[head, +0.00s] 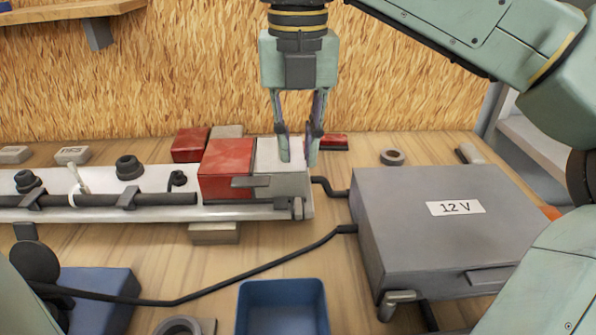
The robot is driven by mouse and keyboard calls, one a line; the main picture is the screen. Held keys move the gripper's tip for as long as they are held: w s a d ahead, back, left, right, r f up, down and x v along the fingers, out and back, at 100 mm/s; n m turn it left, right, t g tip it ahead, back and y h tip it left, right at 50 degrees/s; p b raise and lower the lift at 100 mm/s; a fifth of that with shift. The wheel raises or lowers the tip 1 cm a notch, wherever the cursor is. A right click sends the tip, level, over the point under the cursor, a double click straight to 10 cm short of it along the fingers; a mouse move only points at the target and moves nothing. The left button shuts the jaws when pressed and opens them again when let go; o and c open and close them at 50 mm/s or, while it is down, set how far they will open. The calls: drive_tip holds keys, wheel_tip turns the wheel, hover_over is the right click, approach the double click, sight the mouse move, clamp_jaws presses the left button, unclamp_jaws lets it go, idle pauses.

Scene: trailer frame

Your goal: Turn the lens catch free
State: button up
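The lamp on the white trailer bar has a red lens (226,170) at left and a pale grey-white section (276,180) at right. A small grey tab (250,181), which looks like the lens catch, lies level across the front where the two meet. My gripper (298,158) points down over the pale section's right part. Its two fingers are apart with nothing seen between them. They are above and to the right of the tab. Whether a fingertip touches the lamp, I cannot tell.
A grey 12 V box (430,228) stands at right, with a black cable running left from it. A blue bin (282,310) is at the front. Spare red blocks (190,144) lie behind the bar (100,212). A grey ring (392,157) lies behind the box.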

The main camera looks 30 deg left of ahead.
drive_tip(key=shift+r, duration=1.55)
drive_tip(key=shift+f, duration=0.1)
